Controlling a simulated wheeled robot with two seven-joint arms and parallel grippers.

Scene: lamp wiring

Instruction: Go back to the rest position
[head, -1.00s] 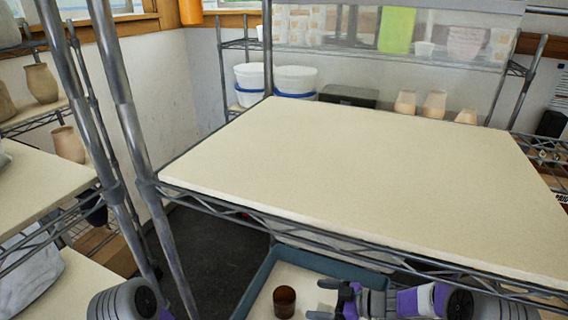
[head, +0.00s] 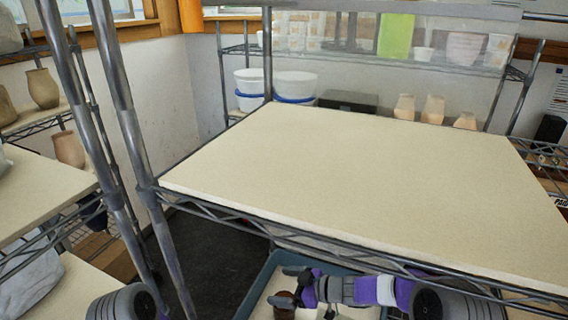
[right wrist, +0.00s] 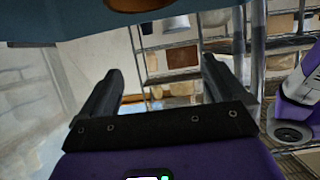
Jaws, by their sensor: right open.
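My right gripper (head: 281,285) is low in the head view, over the blue-grey tray (head: 256,284), with its fingers pointing left. In the right wrist view the right gripper (right wrist: 158,88) has its two dark fingers wide apart and nothing between them. A small brown cup (head: 284,314) stands in the tray beside the lower finger, partly covered by it and cut by the picture edge. I cannot tell whether finger and cup touch. Part of my left arm shows at the bottom left of the head view, but its gripper is out of view.
A wire shelf with a bare cream board (head: 360,190) stands just above and behind the right arm. Metal posts (head: 130,140) rise at the left, beside a rack with clay pots (head: 42,88). White buckets (head: 294,86) stand behind the board.

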